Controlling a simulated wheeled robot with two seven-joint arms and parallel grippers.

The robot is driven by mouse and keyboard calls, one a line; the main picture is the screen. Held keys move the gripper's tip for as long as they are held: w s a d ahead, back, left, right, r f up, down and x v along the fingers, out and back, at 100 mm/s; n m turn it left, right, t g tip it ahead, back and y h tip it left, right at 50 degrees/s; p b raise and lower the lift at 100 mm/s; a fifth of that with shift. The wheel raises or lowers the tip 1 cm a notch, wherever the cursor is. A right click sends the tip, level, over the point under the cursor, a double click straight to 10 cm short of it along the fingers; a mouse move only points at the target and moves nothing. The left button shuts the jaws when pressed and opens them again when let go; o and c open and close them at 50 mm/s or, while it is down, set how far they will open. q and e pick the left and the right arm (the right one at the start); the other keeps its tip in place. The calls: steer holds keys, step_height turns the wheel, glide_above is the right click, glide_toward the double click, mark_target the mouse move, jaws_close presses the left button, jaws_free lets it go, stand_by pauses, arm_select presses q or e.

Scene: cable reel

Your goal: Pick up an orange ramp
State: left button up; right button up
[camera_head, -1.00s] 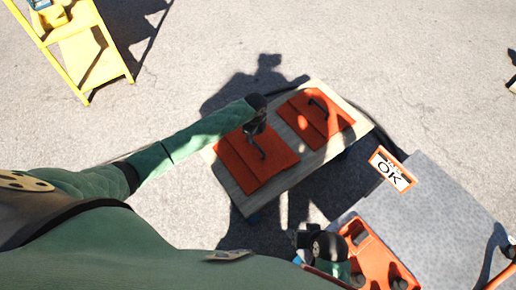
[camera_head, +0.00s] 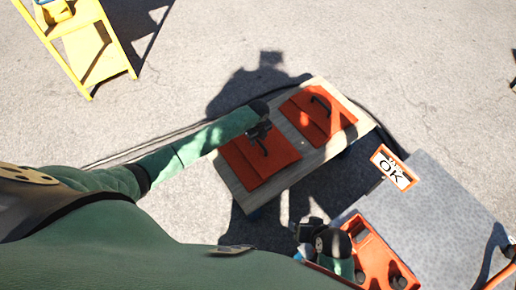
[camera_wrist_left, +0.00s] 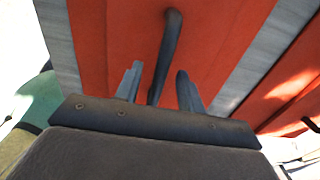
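Two orange ramps with dark handles lie side by side on a wooden-topped cart: a left ramp (camera_head: 260,160) and a right ramp (camera_head: 318,114). My left gripper (camera_head: 262,130) is over the left ramp, at its handle. In the left wrist view the gripper (camera_wrist_left: 158,88) is open, with the ramp's dark handle (camera_wrist_left: 169,45) between its two fingers. I cannot tell whether the fingers touch the handle. The left ramp (camera_wrist_left: 220,35) fills most of that view. My right gripper (camera_head: 308,228) is low in the head view, beside the orange panel; its fingers are unclear.
The cart top (camera_head: 232,183) is pale wood. A grey cart surface (camera_head: 435,205) with an "OK" sign (camera_head: 393,168) and an orange control panel (camera_head: 380,260) is at right. A yellow ladder (camera_head: 92,45) stands at upper left. A dark cable lies behind the cart.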

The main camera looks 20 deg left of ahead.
arm_select(q)
steer(key=shift+f, duration=1.1)
jaws_close()
steer(key=shift+w+r, duration=0.1)
steer(key=shift+r, duration=0.05)
stand_by(0.4)
